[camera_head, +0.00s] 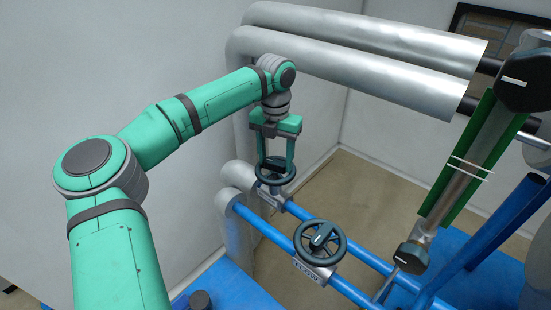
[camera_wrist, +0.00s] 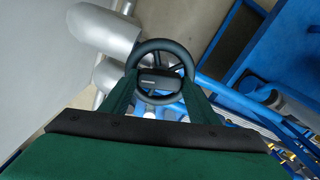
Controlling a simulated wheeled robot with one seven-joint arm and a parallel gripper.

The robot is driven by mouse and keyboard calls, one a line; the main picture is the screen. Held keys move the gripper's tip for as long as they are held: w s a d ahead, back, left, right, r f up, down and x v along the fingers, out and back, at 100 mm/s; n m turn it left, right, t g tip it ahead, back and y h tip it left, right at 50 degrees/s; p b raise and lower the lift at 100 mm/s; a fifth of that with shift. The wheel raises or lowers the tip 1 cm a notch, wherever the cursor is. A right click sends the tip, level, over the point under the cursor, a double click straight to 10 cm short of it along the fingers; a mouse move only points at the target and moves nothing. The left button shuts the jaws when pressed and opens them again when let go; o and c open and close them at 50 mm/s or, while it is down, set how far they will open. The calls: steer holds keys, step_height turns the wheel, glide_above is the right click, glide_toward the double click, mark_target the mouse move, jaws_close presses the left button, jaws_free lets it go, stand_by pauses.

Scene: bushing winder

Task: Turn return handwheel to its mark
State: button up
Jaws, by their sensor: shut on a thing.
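A dark handwheel (camera_head: 262,178) sits on the farther blue pipe, below my gripper (camera_head: 276,163). My gripper points down with one finger on each side of the wheel's middle and is shut on it. In the wrist view, the same handwheel (camera_wrist: 159,43) shows its round rim, spokes and a dark hub bar with a small pale mark. My gripper's fingers (camera_wrist: 158,82) reach to either side of that bar; the exact contact is partly hidden. A second dark handwheel (camera_head: 320,244) stands on the nearer blue pipe with a label plate (camera_head: 315,271). Its lettering is too small to read surely.
Large silver pipes (camera_head: 370,70) run above and behind my gripper. Blue pipes (camera_head: 265,228) run below the wheels. A green-edged column (camera_head: 468,165) with dark knobs stands to the right. The pale wall (camera_head: 110,60) is at the left.

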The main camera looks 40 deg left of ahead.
mark_target(275, 162)
steer(key=n, duration=0.7)
steer(key=shift+r, duration=0.1)
steer(key=n, duration=0.3)
steer(key=shift+w, duration=0.1)
steer(key=shift+a+n, duration=0.1)
steer(key=shift+n, duration=2.3)
steer(key=o, duration=1)
steer(key=shift+o, duration=0.2)
step_height(275, 162, up, 11)
